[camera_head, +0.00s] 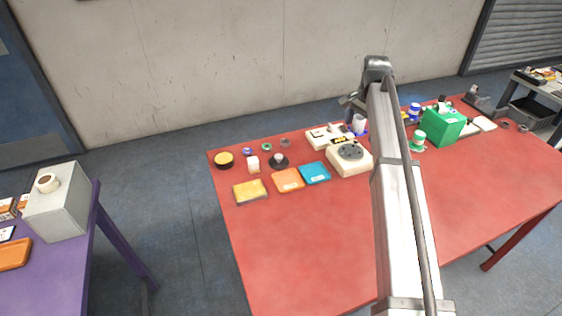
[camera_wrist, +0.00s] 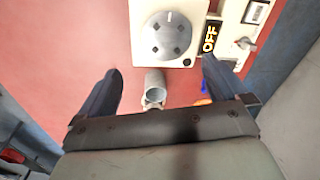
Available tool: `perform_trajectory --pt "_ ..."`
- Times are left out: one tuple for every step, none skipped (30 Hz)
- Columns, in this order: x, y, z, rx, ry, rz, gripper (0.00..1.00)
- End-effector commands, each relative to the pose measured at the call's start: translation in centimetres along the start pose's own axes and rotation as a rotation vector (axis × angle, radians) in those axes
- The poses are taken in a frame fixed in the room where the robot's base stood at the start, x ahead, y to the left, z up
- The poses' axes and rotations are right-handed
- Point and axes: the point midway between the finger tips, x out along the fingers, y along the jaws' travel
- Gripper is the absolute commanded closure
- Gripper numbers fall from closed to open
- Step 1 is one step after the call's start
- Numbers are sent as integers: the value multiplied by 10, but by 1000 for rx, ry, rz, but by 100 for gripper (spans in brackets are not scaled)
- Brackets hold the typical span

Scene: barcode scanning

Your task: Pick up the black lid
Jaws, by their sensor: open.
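I cannot tell for sure which thing is the black lid. In the head view, a round black thing with a yellow top (camera_head: 224,160) sits at the table's far left corner. A flat black round thing with a pale knob (camera_head: 278,162) lies to its right. My gripper (camera_wrist: 160,72) is open and empty. In the wrist view a small grey cylinder (camera_wrist: 155,82) shows between its fingers, apparently below them. In the head view my gripper is small and partly hidden by my arm, near the white boxy devices. Neither black thing shows clearly in the wrist view.
On the red table (camera_head: 310,240) stand a white device with a grey disc (camera_head: 350,155), yellow (camera_head: 250,192), orange (camera_head: 288,180) and blue (camera_head: 315,173) flat boxes, and a green box (camera_head: 436,126). The table's front left is clear. A purple table (camera_head: 60,280) stands left.

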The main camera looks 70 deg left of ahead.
Motion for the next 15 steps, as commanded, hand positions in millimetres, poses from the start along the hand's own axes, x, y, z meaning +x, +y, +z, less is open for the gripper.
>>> perform_trajectory --pt "2 -21 23 -55 8 1 0" --pt "2 -31 35 -86 13 2 0" --pt "3 -45 52 -128 19 2 0" --pt "4 -55 64 -160 24 3 0" --pt "4 -64 77 -191 29 4 0" --pt "5 -77 94 -233 36 5 0" --pt "6 -86 106 -263 42 5 0" --pt "6 -95 119 -293 46 5 0" --pt "7 -106 135 -331 53 5 0" --pt "7 -113 146 -357 57 5 0" --pt "8 -120 157 -384 62 6 0" --pt "8 -128 170 -413 67 6 0" --pt "8 -133 180 -435 71 7 0" --pt "8 -137 187 -454 74 7 0" --pt "9 -143 198 -475 77 7 0"
